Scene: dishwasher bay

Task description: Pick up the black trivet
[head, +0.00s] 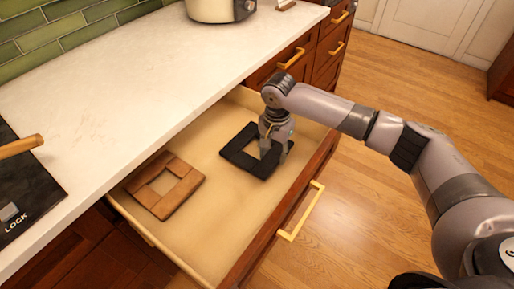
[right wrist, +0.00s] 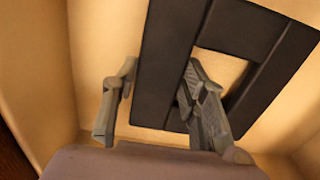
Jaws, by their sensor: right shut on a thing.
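The black trivet (head: 240,164) is a square frame with a square hole, in the open drawer. My right gripper (head: 273,154) reaches down onto its right side. In the right wrist view, one finger of the gripper (right wrist: 158,72) is outside the trivet's edge and the other is at the hole, with one bar of the trivet (right wrist: 167,62) between them. The gripper is shut on this bar. The trivet lies roughly flat at the drawer floor; any gap beneath it cannot be made out. My left gripper is out of view.
A brown wooden trivet (head: 180,197) lies in the same drawer, to the left and apart. The drawer front with its yellow handle (head: 300,211) and the white counter (head: 120,90) border the drawer. A pot (head: 215,8) stands on the counter at the back.

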